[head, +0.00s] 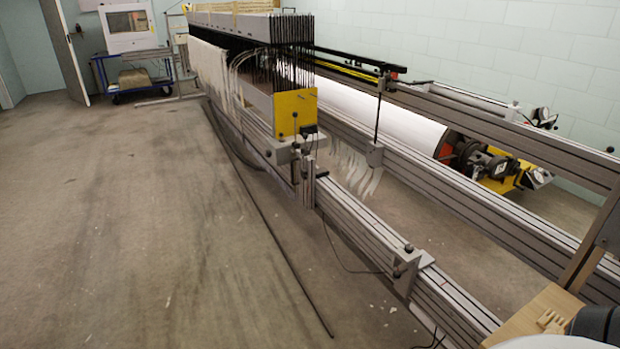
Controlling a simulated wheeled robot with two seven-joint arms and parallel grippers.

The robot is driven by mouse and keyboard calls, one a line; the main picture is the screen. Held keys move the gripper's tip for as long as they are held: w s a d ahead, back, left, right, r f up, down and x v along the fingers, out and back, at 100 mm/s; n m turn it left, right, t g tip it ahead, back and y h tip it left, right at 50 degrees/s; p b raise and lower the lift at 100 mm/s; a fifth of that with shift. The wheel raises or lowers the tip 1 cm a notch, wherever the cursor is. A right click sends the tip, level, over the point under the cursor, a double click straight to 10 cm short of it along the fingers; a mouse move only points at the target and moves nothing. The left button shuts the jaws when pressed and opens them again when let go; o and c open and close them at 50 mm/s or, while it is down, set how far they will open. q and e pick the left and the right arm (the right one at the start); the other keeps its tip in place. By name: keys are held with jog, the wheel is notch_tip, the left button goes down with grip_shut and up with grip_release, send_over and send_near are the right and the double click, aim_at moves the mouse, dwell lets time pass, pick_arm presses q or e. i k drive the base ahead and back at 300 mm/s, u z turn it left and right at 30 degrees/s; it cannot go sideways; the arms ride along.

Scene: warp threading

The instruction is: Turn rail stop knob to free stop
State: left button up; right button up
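A grey metal rail stop (413,266) sits on the near aluminium rail (365,232), right of the picture's centre. A small dark knob (409,247) stands on top of it, and another small dark knob (397,272) shows on its floor-facing side. Both are too small to tell how they are turned. Farther up the same rail is a carriage with a yellow end plate (295,112) and small black-tipped levers. Neither of my grippers can be made out in the head view.
A second rail (440,178) runs parallel behind, with a white roll (385,122) beyond. A long dark rod (275,240) lies on the floor beside the machine. Open floor (120,220) fills the left. A wooden surface (530,315) and a dark ridged object (598,324) occupy the bottom right corner.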

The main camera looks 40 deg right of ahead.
aim_at(409, 248)
jog(key=z, duration=0.25)
jog(key=i, duration=1.75)
jog(key=z, duration=1.9)
jog(key=i, duration=0.8)
jog(key=z, duration=0.75)
